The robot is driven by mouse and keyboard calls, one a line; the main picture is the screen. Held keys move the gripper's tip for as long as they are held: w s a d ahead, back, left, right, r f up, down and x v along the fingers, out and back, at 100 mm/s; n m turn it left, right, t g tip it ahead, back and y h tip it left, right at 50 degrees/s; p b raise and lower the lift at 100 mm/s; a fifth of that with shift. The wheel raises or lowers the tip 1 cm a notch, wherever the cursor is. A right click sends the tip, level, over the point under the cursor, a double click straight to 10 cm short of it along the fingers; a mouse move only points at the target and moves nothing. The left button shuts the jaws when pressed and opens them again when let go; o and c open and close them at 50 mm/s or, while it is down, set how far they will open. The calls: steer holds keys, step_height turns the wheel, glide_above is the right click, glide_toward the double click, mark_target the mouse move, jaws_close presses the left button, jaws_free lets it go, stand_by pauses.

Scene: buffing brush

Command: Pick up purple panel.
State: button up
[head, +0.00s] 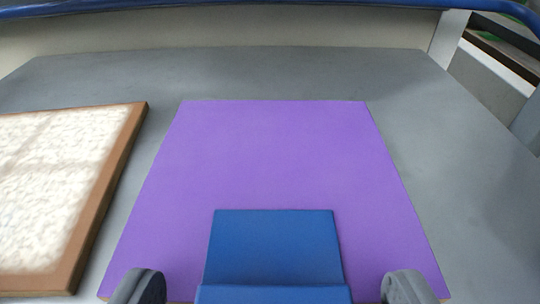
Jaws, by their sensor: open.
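The purple panel (275,155) is a flat sheet on the grey table, in the middle of the head view. A blue block (273,245) with a stepped front stands at the panel's near part, in the lower middle of the view. My gripper (270,288) is open, its two grey fingertips at the bottom edge, one on each side of the blue block. The fingertips overlap the panel's near corners in the picture. I cannot tell whether they touch anything.
A brown-framed board with a white fluffy surface (45,190) lies to the left of the panel, with a narrow gap. The grey table (450,150) is bare to the right and behind. A blue rail (230,5) crosses the top, above a pale back wall.

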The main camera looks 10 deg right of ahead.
steer(key=shift+w+f, duration=0.1)
steer(key=shift+w, duration=0.1)
steer(key=shift+c, duration=0.3)
steer(key=c, duration=1)
steer(key=shift+c, duration=0.2)
